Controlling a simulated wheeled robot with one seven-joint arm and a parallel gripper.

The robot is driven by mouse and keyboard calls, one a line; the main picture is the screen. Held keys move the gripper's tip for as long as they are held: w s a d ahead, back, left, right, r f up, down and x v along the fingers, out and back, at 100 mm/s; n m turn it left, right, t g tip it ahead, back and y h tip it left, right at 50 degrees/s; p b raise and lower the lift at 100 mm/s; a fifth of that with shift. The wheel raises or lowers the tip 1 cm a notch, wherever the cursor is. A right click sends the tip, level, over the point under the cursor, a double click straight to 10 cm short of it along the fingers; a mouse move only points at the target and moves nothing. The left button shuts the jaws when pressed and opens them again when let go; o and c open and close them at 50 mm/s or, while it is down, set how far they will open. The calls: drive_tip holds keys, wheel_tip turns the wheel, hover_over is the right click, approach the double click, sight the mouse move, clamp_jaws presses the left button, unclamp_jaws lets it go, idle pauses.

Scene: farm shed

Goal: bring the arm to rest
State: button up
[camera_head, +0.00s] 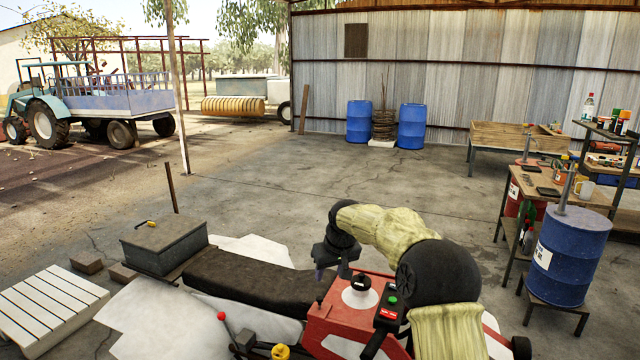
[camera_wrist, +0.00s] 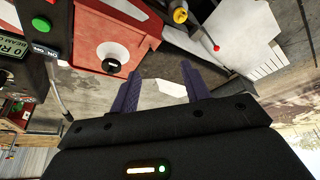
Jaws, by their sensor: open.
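My gripper (camera_head: 322,268) is at the end of my bent arm, above the dark seat-like pad and beside a red machine housing. In the wrist view my gripper (camera_wrist: 160,85) shows two purple fingers spread apart with nothing between them. The arm has a yellowish sleeve with black joints and folds over toward the left. The fingertips are small and dark in the head view, partly hidden by the wrist.
The red housing (camera_head: 335,325) with a black knob and a button box (camera_head: 390,303) is close to my arm. A grey box (camera_head: 163,245) stands left. A blue barrel (camera_head: 570,255) and workbench (camera_head: 560,190) stand right.

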drive_tip(key=s+d+f+m+b, duration=0.1)
drive_tip(key=s+d+f, duration=0.3)
drive_tip(key=s, duration=0.8)
drive_tip(key=s+d+f+m+g+h+b, duration=0.1)
drive_tip(key=s+d+f+b, duration=0.3)
drive_tip(key=s, duration=0.8)
drive_tip(key=s+d+f+m+b, duration=0.2)
drive_tip(key=s+d+f, duration=0.2)
drive_tip(key=s, duration=0.7)
wheel_tip(320, 180, down, 3)
drive_tip(key=shift+s+d+r+m+g+h, duration=0.2)
drive_tip(key=shift+s+m+g+h, duration=0.1)
drive_tip(key=shift+s+h, duration=0.1)
drive_tip(key=shift+s+d, duration=0.15)
drive_tip(key=shift+c, duration=1.2)
